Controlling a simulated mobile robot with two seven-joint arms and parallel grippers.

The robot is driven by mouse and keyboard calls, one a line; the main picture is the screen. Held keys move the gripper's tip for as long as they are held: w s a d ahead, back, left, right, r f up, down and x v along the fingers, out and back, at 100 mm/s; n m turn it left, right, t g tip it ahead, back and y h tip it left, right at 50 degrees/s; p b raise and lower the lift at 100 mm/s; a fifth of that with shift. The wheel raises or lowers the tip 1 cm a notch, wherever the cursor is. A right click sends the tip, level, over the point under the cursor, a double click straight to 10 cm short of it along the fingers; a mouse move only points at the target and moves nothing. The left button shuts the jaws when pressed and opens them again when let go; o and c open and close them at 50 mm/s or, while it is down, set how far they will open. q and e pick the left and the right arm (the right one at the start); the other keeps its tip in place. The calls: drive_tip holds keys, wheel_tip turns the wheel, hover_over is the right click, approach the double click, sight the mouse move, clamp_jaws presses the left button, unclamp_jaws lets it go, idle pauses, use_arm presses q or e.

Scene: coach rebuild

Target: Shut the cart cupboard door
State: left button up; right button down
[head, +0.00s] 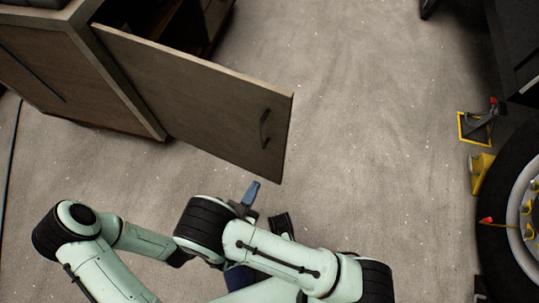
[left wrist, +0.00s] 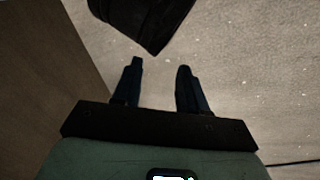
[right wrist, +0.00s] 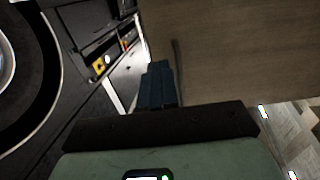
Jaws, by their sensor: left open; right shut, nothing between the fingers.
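The cart cupboard door (head: 200,100) stands wide open, swung out from the wooden cart (head: 90,90) at the upper left. Its dark handle (head: 265,128) is near the free edge. My right gripper (head: 252,192) is shut and empty, just below the door's free end in the head view. In the right wrist view its fingers (right wrist: 157,85) appear close to the door face (right wrist: 240,50) and handle (right wrist: 178,60); contact cannot be told. My left gripper (left wrist: 160,68) is open and empty in its wrist view, near a brown surface; in the head view I cannot make it out.
A wheel (head: 515,205) stands at the right edge, with yellow chocks (head: 480,172) and a jack stand (head: 482,122) beside it. The grey floor (head: 370,110) between door and wheel is clear. A dark cable lies at the far left.

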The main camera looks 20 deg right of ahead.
drive_tip(key=b, duration=0.2)
approach(277, 144)
drive_tip(key=x, duration=0.5)
drive_tip(key=shift+w+d+f, duration=0.15)
drive_tip(key=shift+f, duration=0.1)
use_arm(q)
drive_tip(key=shift+w+a+f, duration=0.4)
drive_tip(key=shift+w+f, duration=0.05)
drive_tip(key=shift+f, duration=0.3)
drive_tip(key=shift+w+a+f, duration=0.4)
drive_tip(key=shift+f, duration=0.3)
use_arm(e)
drive_tip(key=shift+w+d, duration=0.45)
drive_tip(key=shift+w, duration=0.1)
